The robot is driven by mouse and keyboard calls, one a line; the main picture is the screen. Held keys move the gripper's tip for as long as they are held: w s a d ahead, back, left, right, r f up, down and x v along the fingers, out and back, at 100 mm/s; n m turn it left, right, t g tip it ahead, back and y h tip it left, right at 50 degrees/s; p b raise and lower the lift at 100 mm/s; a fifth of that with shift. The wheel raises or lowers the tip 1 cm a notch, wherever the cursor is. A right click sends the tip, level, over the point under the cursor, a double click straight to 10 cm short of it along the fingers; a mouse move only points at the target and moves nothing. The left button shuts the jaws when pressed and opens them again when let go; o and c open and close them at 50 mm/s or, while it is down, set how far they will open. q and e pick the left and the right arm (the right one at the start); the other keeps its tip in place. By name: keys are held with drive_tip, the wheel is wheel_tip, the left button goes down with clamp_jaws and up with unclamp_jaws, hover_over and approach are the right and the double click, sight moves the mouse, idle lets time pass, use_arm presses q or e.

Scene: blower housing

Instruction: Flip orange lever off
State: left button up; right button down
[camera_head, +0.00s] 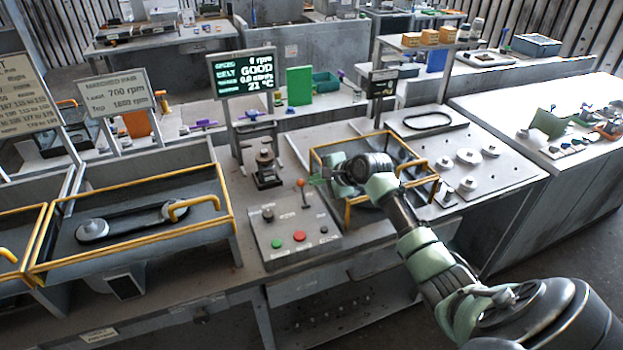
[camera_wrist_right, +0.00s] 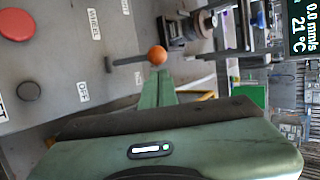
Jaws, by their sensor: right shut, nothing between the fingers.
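The orange lever (camera_head: 301,183) stands on the grey control panel (camera_head: 270,243), a dark stem with an orange ball on top. In the right wrist view the orange ball (camera_wrist_right: 157,55) is at the centre, its stem running left over the panel. My right gripper (camera_head: 316,178) is just right of the ball in the head view. In the wrist view the shut green fingers (camera_wrist_right: 158,78) have their tips right beside the ball, with nothing between them. I cannot tell whether they touch it. My left gripper is not in view.
The panel also holds a red button (camera_head: 299,236), a green button (camera_head: 276,243) and a black knob (camera_head: 267,214). An OFF label (camera_wrist_right: 83,92) shows in the wrist view. A yellow-framed guard (camera_head: 348,215) stands right of the panel, and a screen (camera_head: 241,73) stands behind.

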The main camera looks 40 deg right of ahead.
drive_tip(key=shift+w+f, duration=0.35)
drive_tip(key=shift+w, duration=0.15)
drive_tip(key=shift+w+a+f, duration=0.1)
drive_tip(key=shift+w+f, duration=0.3)
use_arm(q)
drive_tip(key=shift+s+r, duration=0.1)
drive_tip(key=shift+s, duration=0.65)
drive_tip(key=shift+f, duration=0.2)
use_arm(e)
drive_tip(key=shift+s, duration=0.1)
use_arm(q)
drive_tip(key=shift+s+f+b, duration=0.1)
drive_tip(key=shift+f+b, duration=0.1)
drive_tip(key=shift+b, duration=0.1)
use_arm(e)
drive_tip(key=shift+s+a+r+t, duration=0.1)
drive_tip(key=shift+s+t, duration=0.1)
drive_tip(key=shift+t, duration=0.3)
